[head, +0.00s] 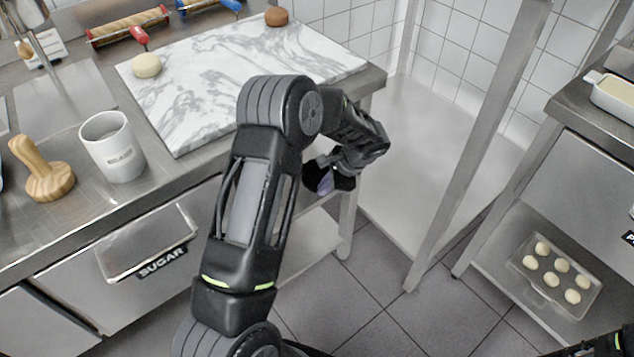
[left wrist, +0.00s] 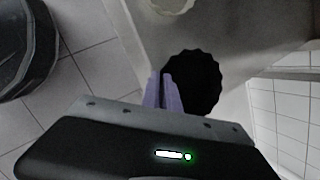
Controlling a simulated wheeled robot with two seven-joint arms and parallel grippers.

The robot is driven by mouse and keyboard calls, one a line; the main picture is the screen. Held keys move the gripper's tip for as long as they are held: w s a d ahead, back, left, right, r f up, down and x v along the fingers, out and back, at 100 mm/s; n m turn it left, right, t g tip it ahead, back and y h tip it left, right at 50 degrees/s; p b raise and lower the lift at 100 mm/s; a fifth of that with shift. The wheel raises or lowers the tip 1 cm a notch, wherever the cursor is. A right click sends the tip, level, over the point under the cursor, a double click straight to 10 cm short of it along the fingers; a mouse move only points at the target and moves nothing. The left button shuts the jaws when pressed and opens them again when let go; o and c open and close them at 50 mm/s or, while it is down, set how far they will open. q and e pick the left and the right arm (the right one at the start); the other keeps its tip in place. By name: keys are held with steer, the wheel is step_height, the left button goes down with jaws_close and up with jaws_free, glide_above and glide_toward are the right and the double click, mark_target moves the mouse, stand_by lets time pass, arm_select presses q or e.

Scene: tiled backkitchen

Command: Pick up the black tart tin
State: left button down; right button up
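The black tart tin (left wrist: 198,84) has a fluted rim and shows in the left wrist view, just above and right of the fingertips. My left gripper (left wrist: 164,88) has its two purple fingers close together, with the tin's near-left edge between them; the right finger covers part of the tin. In the head view my left gripper (head: 326,183) is beyond the right front corner of the marble-topped counter, with dark shapes around its purple fingers. My right gripper's fingers are outside the views.
A pale fluted tin (left wrist: 170,5) shows at the wrist view's top edge. The counter carries a marble slab (head: 215,75), a white mug (head: 112,147) and a wooden press (head: 44,172). A steel post (head: 482,140) stands right of my arm. A dough tray (head: 556,275) sits on the right lower shelf.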

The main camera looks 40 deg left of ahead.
arm_select(q)
steer(key=s+d, duration=0.4)
steer(key=d, duration=0.9)
steer(key=shift+d+b, duration=0.3)
steer(key=shift+d, duration=0.1)
